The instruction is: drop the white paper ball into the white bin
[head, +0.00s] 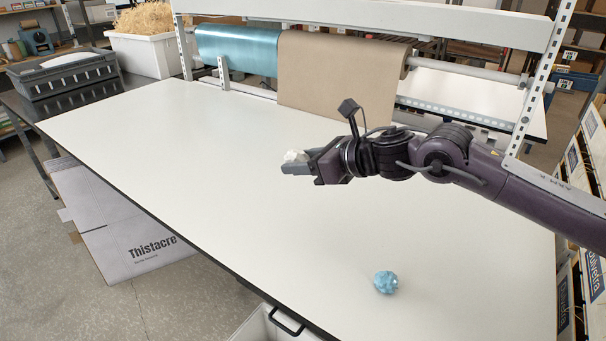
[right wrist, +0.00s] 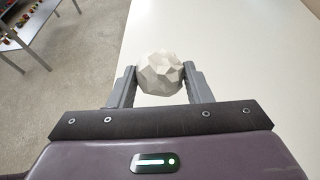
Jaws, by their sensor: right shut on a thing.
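The white paper ball (right wrist: 160,72) is a crumpled, faceted ball held between the two fingers of my right gripper (right wrist: 160,84) in the right wrist view. In the head view the paper ball (head: 294,156) shows at the tips of the right gripper (head: 298,163), over the middle of the white table (head: 200,140). A white bin (head: 262,328) stands on the floor at the front edge of the table, with a dark handle; only its upper part shows at the bottom of the head view. My left gripper is not in view.
A blue crumpled ball (head: 386,282) lies on the table at the front right. Blue and brown paper rolls (head: 340,75) hang at the back. A grey crate (head: 62,84) and a white tub of shredded paper (head: 140,54) stand at the back left. The table's left half is clear.

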